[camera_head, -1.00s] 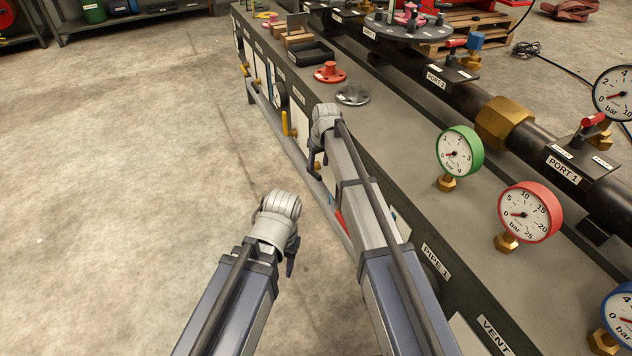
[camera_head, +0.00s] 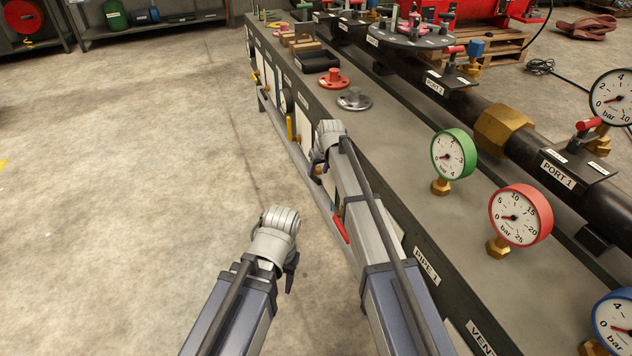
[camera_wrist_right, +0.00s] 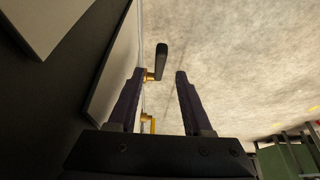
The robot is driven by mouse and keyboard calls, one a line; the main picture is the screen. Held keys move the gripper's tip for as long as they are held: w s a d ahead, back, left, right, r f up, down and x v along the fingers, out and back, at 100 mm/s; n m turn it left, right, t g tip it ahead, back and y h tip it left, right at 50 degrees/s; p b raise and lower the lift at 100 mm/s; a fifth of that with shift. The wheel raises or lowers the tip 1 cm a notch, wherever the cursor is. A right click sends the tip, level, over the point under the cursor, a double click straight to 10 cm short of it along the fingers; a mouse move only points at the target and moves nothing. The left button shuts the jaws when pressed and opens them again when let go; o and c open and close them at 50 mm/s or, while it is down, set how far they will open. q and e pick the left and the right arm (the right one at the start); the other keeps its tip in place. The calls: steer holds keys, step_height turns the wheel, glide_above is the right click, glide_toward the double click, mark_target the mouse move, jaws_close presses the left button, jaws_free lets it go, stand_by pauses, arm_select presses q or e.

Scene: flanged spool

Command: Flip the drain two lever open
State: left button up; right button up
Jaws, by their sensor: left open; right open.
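Several small levers sit along the front face of the long bench, and I cannot read which is drain two. A yellow lever (camera_head: 290,128) stands upright just beyond my right gripper, and a red lever (camera_head: 341,229) is nearer, beside my right arm. My right gripper (camera_head: 317,166) is open beside the bench front. In the right wrist view, a dark handle (camera_wrist_right: 162,61) on a brass stem shows ahead, between the open fingers (camera_wrist_right: 160,78) in the picture; it is not gripped. A yellow piece (camera_wrist_right: 148,122) shows lower. My left gripper (camera_head: 289,272) is open and empty over the floor.
The bench top carries a red flange (camera_head: 334,79), a grey flange (camera_head: 354,99), a green gauge (camera_head: 454,154), a red gauge (camera_head: 520,215) and a thick dark pipe (camera_head: 545,145). The concrete floor (camera_head: 140,190) left of the bench is clear.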

mark_target(316, 177)
steer(key=b+x, duration=0.4)
steer(key=x, duration=0.2)
steer(key=shift+b, duration=0.35)
steer(key=shift+r, duration=0.1)
jaws_close()
stand_by(1.0)
